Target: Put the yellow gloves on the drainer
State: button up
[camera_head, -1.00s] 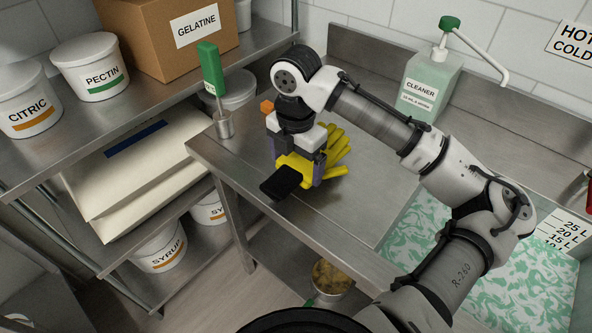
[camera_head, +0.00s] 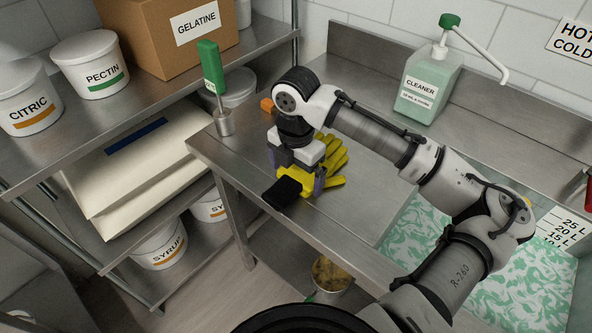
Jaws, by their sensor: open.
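The yellow gloves (camera_head: 333,166) lie on the steel drainer surface (camera_head: 372,208) left of the sink. Their fingers spread to the right, and part of them is hidden behind my gripper. My gripper (camera_head: 297,182) points down over the gloves, with its fingers low on either side of the yellow material. It is open, and I cannot tell whether the fingers touch the gloves. A black item (camera_head: 283,193) lies in front of the gripper at the gloves' lower left.
An orange block (camera_head: 267,105) and a green-handled tool in a metal cup (camera_head: 224,124) stand near the drainer's left edge. A cleaner bottle (camera_head: 428,85) stands at the back. The sink (camera_head: 480,262) holds green foamy liquid. Shelves with tubs are at left.

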notch_tip(320, 180, up, 12)
jog(key=b, duration=0.2)
jog(key=shift+r, duration=0.15)
jog(key=shift+d, duration=0.1)
